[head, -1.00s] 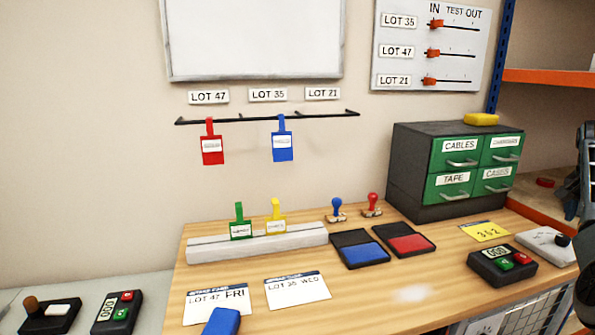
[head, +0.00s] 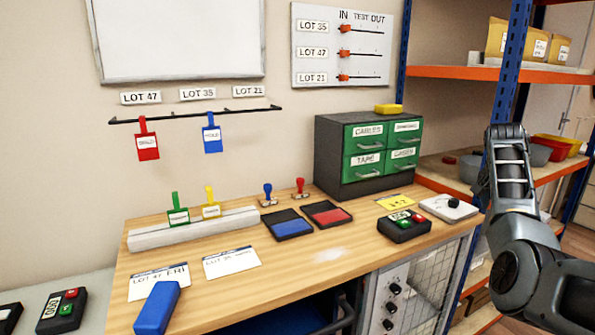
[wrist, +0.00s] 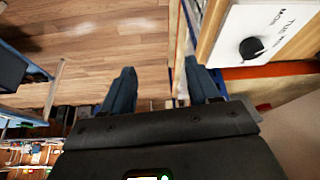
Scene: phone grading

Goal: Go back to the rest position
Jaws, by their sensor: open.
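My gripper (wrist: 162,92) shows in the wrist view with its two dark fingers spread apart and nothing between them. Beyond the fingers are the wooden floor (wrist: 90,50) and the edge of a shelf unit. In the head view my arm is raised at the right, in front of the shelving and clear of the workbench (head: 300,275). My gripper itself is not clearly visible in the head view.
A green drawer cabinet (head: 340,180), ink pads (head: 292,229), stampers, a timer box (head: 404,228) and a blue block (head: 157,307) stand on the bench. Red and blue tags (head: 212,140) hang on the rail. Orange-edged shelving (head: 470,72) stands close behind my arm.

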